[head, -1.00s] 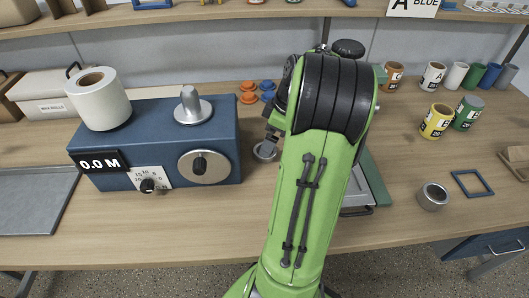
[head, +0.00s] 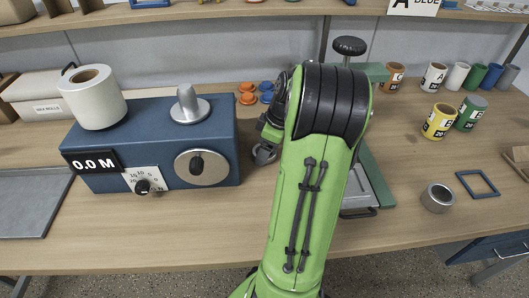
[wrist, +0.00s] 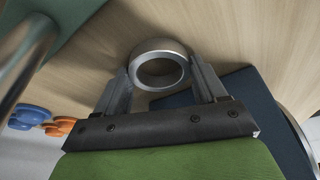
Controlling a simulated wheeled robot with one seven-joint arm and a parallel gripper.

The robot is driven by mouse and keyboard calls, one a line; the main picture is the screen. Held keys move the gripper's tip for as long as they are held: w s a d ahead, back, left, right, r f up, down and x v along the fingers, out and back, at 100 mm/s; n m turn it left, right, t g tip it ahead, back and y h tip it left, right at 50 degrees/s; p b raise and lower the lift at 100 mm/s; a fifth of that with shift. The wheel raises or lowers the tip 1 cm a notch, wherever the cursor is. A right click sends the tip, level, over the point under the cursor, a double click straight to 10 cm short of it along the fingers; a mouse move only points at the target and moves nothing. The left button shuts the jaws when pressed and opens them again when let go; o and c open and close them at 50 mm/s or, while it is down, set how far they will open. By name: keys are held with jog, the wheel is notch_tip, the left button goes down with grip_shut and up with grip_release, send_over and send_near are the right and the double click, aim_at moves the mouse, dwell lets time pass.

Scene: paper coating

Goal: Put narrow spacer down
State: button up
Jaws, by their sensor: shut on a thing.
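The narrow spacer, a short grey metal ring, sits between the two fingers of my gripper (wrist: 161,70). In the wrist view the spacer (wrist: 160,46) shows its open hole, and a finger presses on each side. In the head view the spacer (head: 264,154) is low over or on the wooden table, right of the blue machine; I cannot tell whether it touches the wood. My green arm hides part of the gripper there.
The blue machine (head: 140,130) stands close on the left, with a white roll (head: 97,100) on top. Orange and blue knobs (head: 247,93) lie behind the gripper. A green-based press (head: 375,190) is right of my arm. A metal ring (head: 437,199) and a blue frame (head: 478,184) lie farther right.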

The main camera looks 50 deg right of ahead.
jog(key=shift+r, duration=0.1)
jog(key=shift+r, duration=0.35)
jog(key=p+v, duration=0.2)
jog(key=v, duration=0.1)
jog(key=shift+w+a, duration=0.1)
jog(key=shift+a, duration=0.2)
jog(key=s+a, duration=0.3)
jog(key=s, duration=0.2)
jog(key=s+a, duration=0.3)
jog(key=s, duration=0.1)
jog(key=s+a, duration=0.3)
jog(key=s, duration=0.2)
jog(key=shift+s+f, duration=0.1)
jog(key=shift+s, duration=0.2)
jog(key=shift+a, duration=0.1)
